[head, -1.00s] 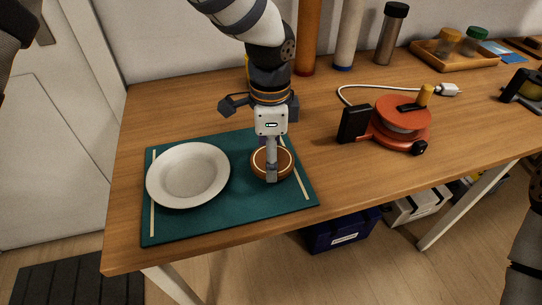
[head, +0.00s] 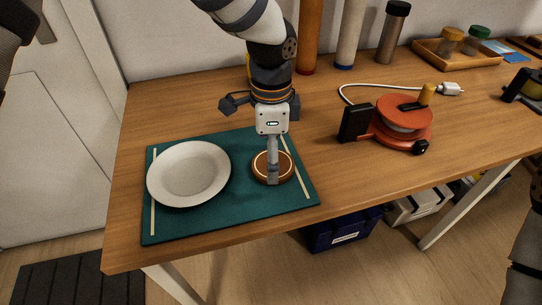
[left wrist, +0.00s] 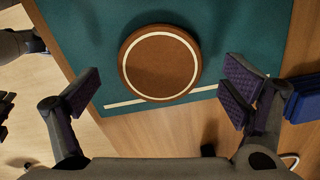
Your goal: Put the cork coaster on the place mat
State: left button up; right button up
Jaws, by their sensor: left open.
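The cork coaster (head: 260,170) is a round brown disc with a pale ring. It lies flat on the right part of the teal place mat (head: 220,222), beside the white plate. The coaster also shows in the left wrist view (left wrist: 160,65), with the mat (left wrist: 85,30) around it. My left gripper (head: 272,177) is over the coaster, pointing down. In the left wrist view its two fingers stand wide apart, one on each side of the coaster, with gaps between. In the head view one finger hides part of the coaster. My right gripper is out of view.
A white plate (head: 188,174) fills the left part of the mat. To the right, an orange reel (head: 405,120) and a white cable (head: 380,88) lie on the wooden table (head: 340,180). Tall cylinders (head: 309,40) and a tray of jars (head: 455,58) stand at the back.

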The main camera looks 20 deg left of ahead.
pick_arm(q)
notch_tip(320, 180, up, 11)
jog(key=shift+f+p, duration=0.2)
jog(key=shift+p, duration=0.1)
